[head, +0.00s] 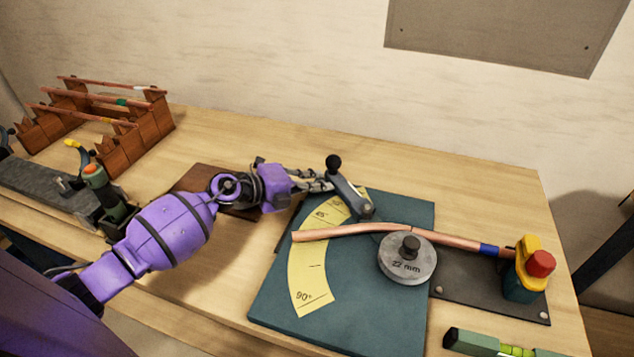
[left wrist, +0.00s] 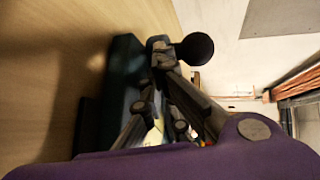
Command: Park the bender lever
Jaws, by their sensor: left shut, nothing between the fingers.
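The bender lever (head: 352,196) is a short grey arm with a black ball knob (head: 334,162) on its far end. It lies over the top of the yellow angle scale (head: 309,268), near the 45° mark, on the teal bender plate (head: 375,316). My left gripper (head: 325,186) is shut and empty, its fingertips right at the lever just below the knob. In the left wrist view the knob (left wrist: 195,48) stands just beyond the fingers; whether they touch the lever is unclear. A copper pipe (head: 350,231) passes the round 22 mm former (head: 407,261). My right gripper is out of view.
A yellow-and-red clamp (head: 532,265) holds the pipe's right end. A green-and-black tool (head: 485,342) lies at the front right. A wooden rack (head: 135,145) with copper pipes and a grey vise (head: 50,185) stand at the left. The table behind the plate is clear.

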